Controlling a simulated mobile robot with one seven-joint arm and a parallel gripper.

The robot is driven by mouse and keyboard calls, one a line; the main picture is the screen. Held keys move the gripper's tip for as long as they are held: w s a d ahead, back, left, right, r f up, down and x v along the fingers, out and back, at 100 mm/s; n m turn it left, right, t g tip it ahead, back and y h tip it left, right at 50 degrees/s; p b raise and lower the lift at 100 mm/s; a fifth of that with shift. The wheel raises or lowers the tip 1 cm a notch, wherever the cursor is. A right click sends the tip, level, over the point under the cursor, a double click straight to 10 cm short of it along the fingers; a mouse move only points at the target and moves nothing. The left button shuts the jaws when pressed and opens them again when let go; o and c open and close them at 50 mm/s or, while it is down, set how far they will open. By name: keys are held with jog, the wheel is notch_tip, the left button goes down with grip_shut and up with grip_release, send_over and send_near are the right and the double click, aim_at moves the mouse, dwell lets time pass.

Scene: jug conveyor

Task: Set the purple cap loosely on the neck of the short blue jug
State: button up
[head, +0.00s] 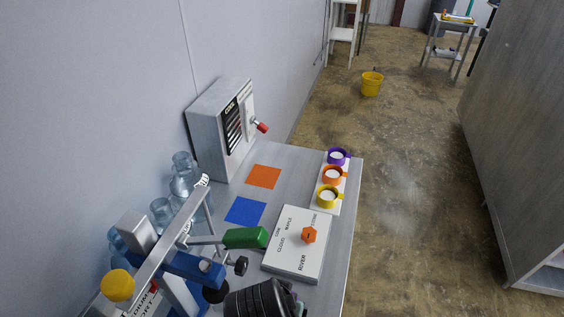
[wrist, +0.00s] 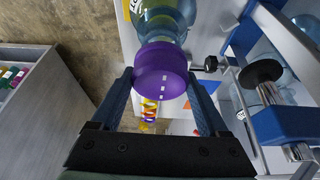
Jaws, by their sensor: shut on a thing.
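In the wrist view my gripper (wrist: 160,76) is shut on the purple cap (wrist: 162,66), with one finger on each side of it. A clear bluish jug (wrist: 160,16) is just beyond the cap, its narrower end toward the cap. The cap hides the neck's end, so I cannot tell whether it rests on the neck or is apart from it. I cannot tell the jug's height. In the head view, a dark part of my arm (head: 262,299) is at the bottom edge; the fingers, the held cap and this jug are not clearly visible there.
Several bluish jugs (head: 182,185) stand along the wall at left. A blue frame with a green handle (head: 245,237) stands nearby. Purple (head: 338,157), orange (head: 333,175) and yellow (head: 328,197) rings line the table's right side. A labelled board (head: 290,250) has an orange knob. A grey control box (head: 220,130) stands behind.

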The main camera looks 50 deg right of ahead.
jog(key=shift+f+b, duration=1)
jog(key=shift+f, duration=1.25)
jog(key=o, duration=1.2)
jog(key=shift+c, duration=0.2)
jog(key=shift+r+p, duration=3.55)
jog(key=shift+p, duration=0.3)
